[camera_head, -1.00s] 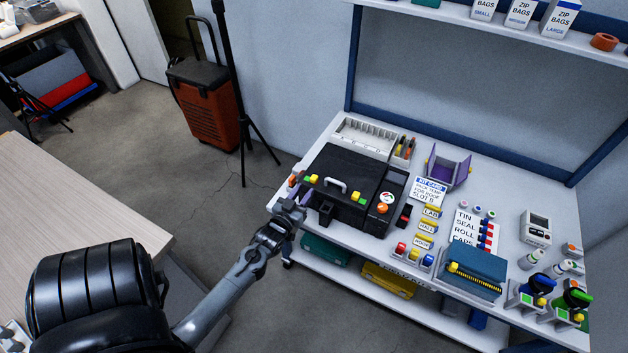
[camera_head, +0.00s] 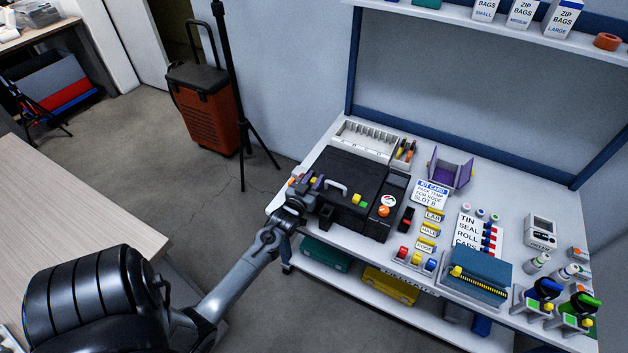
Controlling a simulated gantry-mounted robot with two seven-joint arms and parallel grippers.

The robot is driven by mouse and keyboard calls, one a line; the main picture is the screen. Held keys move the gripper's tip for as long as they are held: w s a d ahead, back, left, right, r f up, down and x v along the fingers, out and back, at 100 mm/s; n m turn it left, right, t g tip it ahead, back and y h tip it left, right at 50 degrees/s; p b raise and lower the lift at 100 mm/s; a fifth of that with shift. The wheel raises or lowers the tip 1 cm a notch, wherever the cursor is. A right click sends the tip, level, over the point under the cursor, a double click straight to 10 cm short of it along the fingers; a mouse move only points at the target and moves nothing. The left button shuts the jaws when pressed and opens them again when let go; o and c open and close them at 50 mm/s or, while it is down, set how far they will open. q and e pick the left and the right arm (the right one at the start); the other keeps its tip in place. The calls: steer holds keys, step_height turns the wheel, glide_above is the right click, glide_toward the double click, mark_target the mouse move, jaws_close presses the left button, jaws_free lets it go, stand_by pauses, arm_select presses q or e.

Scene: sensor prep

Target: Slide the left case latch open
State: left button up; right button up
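The black case (camera_head: 353,172) lies closed on the white workbench, with a pale handle (camera_head: 336,187) on its front side. Its left latch (camera_head: 313,180) shows only as a small yellow bit; my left gripper (camera_head: 311,183) covers the rest. The right latch (camera_head: 359,200), with yellow and green parts, shows clear of the gripper. My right gripper is out of view.
Right of the case is a black unit with an orange knob (camera_head: 384,211). A white slotted rack (camera_head: 366,138) stands behind the case. A kit card (camera_head: 432,192), a purple holder (camera_head: 450,170) and a blue box (camera_head: 480,272) stand further right. The bench front edge is below my arm.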

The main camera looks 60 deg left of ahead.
arm_select(q)
jaws_close()
steer(key=shift+s+a+r+p, duration=0.1)
steer(key=shift+s+a+p, duration=0.5)
steer(key=shift+a, duration=0.2)
steer(key=shift+s+a, duration=0.1)
steer(key=shift+a, duration=0.2)
steer(key=shift+o, duration=0.6)
jaws_free()
steer(key=shift+o, duration=0.4)
steer(key=shift+s, duration=0.1)
